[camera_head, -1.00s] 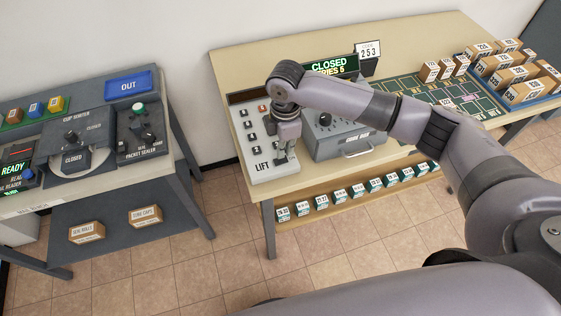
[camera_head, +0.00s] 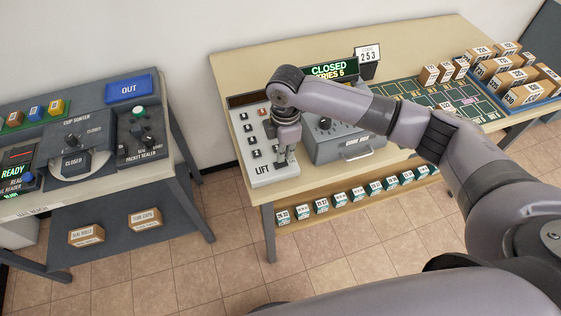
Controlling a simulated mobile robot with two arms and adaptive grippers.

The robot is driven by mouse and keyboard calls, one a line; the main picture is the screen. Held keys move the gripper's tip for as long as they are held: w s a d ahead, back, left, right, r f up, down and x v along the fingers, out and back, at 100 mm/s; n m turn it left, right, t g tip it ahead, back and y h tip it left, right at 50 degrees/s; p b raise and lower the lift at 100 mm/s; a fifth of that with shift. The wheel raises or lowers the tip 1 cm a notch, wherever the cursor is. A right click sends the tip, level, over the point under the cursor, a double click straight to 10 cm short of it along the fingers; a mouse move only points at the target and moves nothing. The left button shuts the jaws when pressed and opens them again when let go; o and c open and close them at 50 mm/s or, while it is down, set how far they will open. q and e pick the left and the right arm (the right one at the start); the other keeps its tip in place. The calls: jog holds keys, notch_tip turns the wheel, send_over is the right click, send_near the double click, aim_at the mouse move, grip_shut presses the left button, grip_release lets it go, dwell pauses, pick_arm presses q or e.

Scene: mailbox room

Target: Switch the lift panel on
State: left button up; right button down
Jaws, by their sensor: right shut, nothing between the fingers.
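The lift panel (camera_head: 261,170) is a pale board labelled LIFT at the left end of the beige table. Several dark switches or buttons stand in a column on its left side, and an orange-red one (camera_head: 262,112) sits near its top. A dark strip (camera_head: 247,98) lies along its back edge and shows no clear lit text. My right gripper (camera_head: 287,163) points down over the right part of the panel. It is shut and empty, and it hides what lies beneath it. I cannot tell whether its tips touch the panel. My left gripper is not in view.
A grey box with a dial and handle (camera_head: 357,152) stands close right of the gripper. Behind it is a display reading CLOSED (camera_head: 328,69). Cartons (camera_head: 517,80) stand at the far right. A separate table with a cup sorter (camera_head: 73,160) is at left, with a floor gap between.

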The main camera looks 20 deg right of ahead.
jog(key=shift+s+f+b, duration=0.1)
jog(key=shift+f+b, duration=0.3)
jog(key=shift+f, duration=0.8)
dwell(0.9)
jog(key=shift+r+p, duration=0.7)
jog(key=shift+p, duration=0.2)
notch_tip(320, 180, up, 6)
jog(key=p, duration=0.6)
jog(key=shift+f, duration=0.15)
